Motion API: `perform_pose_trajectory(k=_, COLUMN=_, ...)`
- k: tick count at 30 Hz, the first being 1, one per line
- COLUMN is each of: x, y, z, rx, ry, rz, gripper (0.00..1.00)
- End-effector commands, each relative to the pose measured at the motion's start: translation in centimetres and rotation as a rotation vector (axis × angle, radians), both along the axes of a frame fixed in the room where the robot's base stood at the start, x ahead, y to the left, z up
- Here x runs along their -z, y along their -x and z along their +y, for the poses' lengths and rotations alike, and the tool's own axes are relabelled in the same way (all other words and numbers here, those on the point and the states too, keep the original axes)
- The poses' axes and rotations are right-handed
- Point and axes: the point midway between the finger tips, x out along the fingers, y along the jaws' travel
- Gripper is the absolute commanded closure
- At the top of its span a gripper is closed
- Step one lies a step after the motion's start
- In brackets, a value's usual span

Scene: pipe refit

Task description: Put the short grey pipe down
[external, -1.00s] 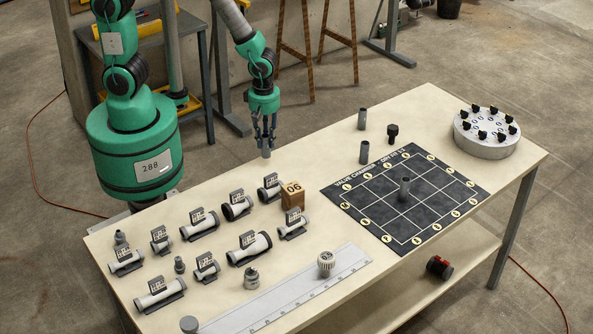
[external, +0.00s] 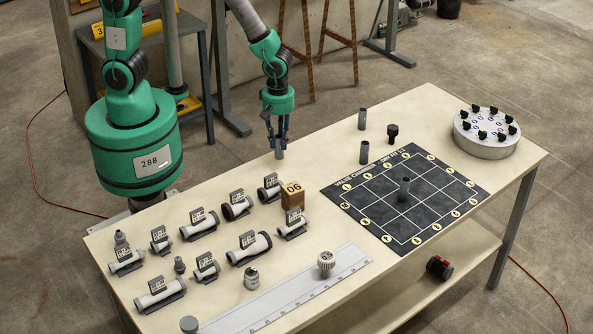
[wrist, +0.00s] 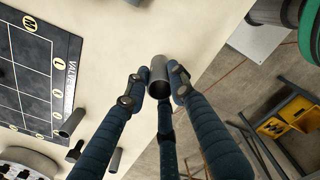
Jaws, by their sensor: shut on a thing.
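My gripper (external: 278,138) is shut on a short grey pipe (external: 279,153), which hangs roughly upright below the fingers near the table's back edge. In the wrist view the pipe (wrist: 159,82) shows its open end between the dark fingers of my gripper (wrist: 158,88). I cannot tell clearly whether the pipe's lower end touches the table.
The black gridded mat (external: 372,212) lies right of centre. A wooden block marked 06 (external: 292,195) and several labelled pipes in holders stand at left. A round grey turntable (external: 486,143) with black knobs is at far right. Bare tabletop (external: 318,165) lies between block and mat.

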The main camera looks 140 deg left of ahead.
Motion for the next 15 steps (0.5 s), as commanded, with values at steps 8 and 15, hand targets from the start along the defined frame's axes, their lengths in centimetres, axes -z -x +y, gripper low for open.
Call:
perform_pose_trajectory(k=8, x=-1.0, y=-4.5, z=1.6, rx=0.197, ry=0.001, rz=0.001, gripper=0.96)
perform_pose_trajectory(k=15, x=-1.4, y=-8.3, z=2.8, rx=0.366, ry=0.0, rz=0.001, gripper=0.96)
